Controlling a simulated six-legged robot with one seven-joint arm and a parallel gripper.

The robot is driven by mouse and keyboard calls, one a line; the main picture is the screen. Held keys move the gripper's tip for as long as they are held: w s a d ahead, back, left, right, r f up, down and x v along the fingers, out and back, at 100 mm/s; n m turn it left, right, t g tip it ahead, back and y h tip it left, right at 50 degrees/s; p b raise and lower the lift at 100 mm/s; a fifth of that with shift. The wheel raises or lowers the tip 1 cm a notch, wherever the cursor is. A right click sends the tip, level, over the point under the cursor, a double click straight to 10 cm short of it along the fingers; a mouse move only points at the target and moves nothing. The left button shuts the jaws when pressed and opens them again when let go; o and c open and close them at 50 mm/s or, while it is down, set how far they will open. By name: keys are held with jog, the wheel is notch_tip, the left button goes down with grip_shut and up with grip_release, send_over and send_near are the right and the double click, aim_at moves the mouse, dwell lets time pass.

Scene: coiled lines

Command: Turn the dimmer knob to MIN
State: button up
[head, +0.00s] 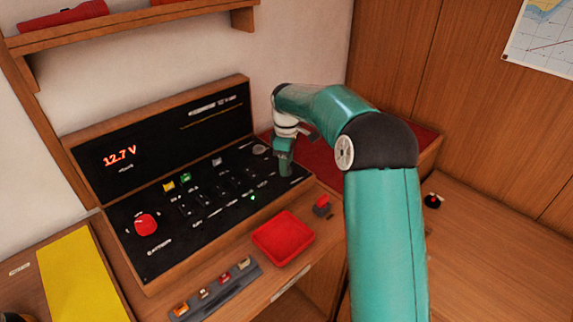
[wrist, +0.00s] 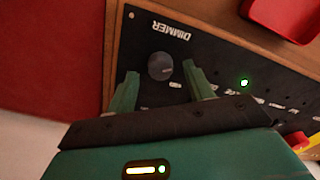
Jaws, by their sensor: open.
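The dimmer knob (wrist: 160,66) is a dark grey round knob on the black panel (wrist: 205,50), beside the upside-down DIMMER label. A small pale mark shows on its face, but I cannot read its setting. My gripper (wrist: 157,75) is open, with one green finger on each side of the knob in the wrist view. I see gaps beside the knob and cannot tell whether the fingertips reach down around it. In the head view my gripper (head: 285,165) is at the right end of the panel (head: 165,235) and hides the knob.
A red tray (head: 283,238) and a strip of fuses (head: 215,289) lie in front of the panel. A red button (head: 146,225) and several switches are on it. The raised lid (head: 165,138) stands behind, showing 12.7 V. A red cushion (head: 330,158) is at the right.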

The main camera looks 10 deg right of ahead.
notch_tip(320, 180, up, 12)
jog(key=shift+r, duration=0.25)
jog(key=s+a+r+m+t, duration=0.1)
jog(key=s+r+m, duration=0.25)
jog(key=s, duration=0.65)
jog(key=s+a+r+m+t, duration=0.1)
jog(key=s+r+m+t, duration=0.2)
jog(key=s, duration=0.6)
jog(key=s+d+f+m, duration=0.1)
jog(key=s+f+m, duration=0.2)
jog(key=s, duration=0.6)
jog(key=s+f+m+t, duration=0.1)
jog(key=s+f+m, duration=0.2)
jog(key=s, duration=0.7)
jog(key=shift+d+t, duration=0.3)
jog(key=shift+d, duration=0.1)
